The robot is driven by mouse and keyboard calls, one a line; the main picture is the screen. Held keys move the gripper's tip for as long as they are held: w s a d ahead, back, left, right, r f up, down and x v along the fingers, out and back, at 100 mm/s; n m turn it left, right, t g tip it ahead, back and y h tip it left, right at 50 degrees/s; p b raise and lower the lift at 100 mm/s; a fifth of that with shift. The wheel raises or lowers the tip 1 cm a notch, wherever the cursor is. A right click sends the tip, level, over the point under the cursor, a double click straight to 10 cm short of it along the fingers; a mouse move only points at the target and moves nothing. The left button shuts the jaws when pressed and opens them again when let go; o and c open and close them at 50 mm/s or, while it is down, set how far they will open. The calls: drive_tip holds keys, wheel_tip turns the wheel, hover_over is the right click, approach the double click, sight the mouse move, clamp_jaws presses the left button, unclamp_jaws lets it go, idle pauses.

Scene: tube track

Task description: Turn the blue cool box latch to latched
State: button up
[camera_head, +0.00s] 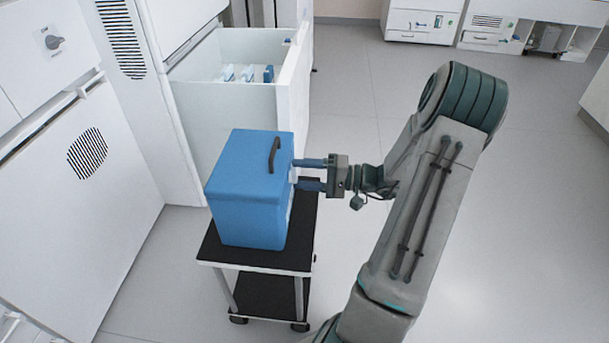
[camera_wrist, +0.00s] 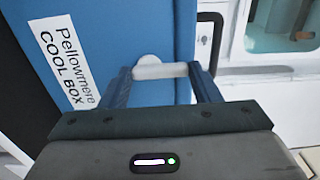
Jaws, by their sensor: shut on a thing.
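The blue cool box (camera_head: 248,195) stands on the cart, with a dark handle (camera_head: 275,155) on its lid. In the wrist view, its side (camera_wrist: 115,35) carries a white label reading "Pellowmere COOL BOX". A white latch bar (camera_wrist: 160,71) with a rounded pivot lies crosswise between my gripper's fingers. My gripper (camera_head: 309,174) reaches the box's right side in the head view. Its two blue fingers (camera_wrist: 160,84) are closed on the ends of the latch. In the head view the latch is mostly hidden by the fingers.
The black-topped cart (camera_head: 230,253) has a lower shelf and wheels. Behind the box is an open white drawer (camera_head: 225,97) with several small items inside. White cabinets line the left. Open floor lies to the right, with white units at the back.

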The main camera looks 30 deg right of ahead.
drive_tip(key=o, duration=1)
drive_tip(key=shift+d, duration=0.1)
drive_tip(key=p+v, duration=0.2)
drive_tip(key=v, duration=1.1)
drive_tip(key=shift+s+d, duration=0.3)
